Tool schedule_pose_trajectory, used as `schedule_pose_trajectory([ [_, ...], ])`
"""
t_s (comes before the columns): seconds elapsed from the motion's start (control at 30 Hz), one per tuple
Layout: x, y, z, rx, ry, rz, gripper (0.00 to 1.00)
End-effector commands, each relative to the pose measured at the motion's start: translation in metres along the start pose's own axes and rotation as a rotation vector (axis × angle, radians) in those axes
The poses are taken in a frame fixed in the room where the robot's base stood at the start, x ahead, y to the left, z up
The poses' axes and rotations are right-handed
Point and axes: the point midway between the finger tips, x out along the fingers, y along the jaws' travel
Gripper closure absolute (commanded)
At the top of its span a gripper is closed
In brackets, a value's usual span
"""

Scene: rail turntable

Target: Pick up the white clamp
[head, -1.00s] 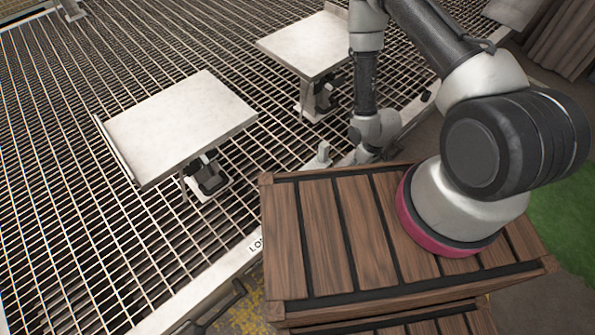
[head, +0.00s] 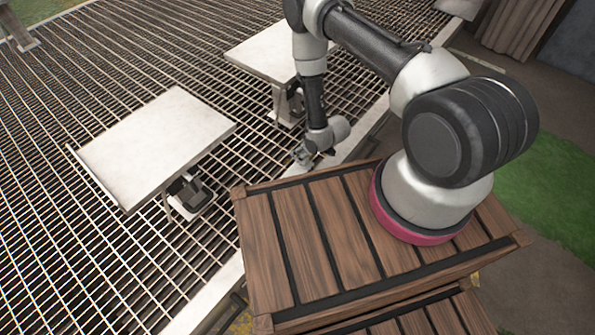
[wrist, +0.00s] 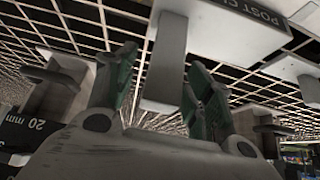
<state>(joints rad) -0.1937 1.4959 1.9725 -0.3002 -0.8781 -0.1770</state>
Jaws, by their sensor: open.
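The white clamp (head: 302,157) stands on the pale border of the grating, just beyond the wooden crate, and is small and partly hidden by my arm in the head view. In the wrist view, a pale upright block (wrist: 166,62), which looks like part of the clamp, stands between my green-padded fingers. My gripper (wrist: 161,72) is open around this block, with a visible gap on each side. In the head view, my gripper (head: 313,152) is small, close beside the clamp; its fingers are hard to make out.
A wooden slatted crate (head: 300,236) fills the near side, close to my gripper. Two white tilted plates on stands, the nearer plate (head: 158,146) and the farther plate (head: 262,52), rise from the metal grating (head: 60,230).

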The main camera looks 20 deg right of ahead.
Motion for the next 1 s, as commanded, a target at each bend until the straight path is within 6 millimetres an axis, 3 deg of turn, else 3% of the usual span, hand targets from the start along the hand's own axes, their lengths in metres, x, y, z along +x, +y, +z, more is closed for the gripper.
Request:
schedule_pose_trajectory([
  [0.1,0.0101,-0.0004,0.0006,-0.001,-0.001,-0.001,0.47],
  [0.33,0.0109,-0.0002,0.0004,0.000,-0.001,0.000,0.49],
  [0.6,0.0108,-0.0001,0.0003,0.000,-0.001,0.000,0.98],
  [1.0,0.0105,0.0001,-0.0003,0.000,0.000,0.000,1.00],
])
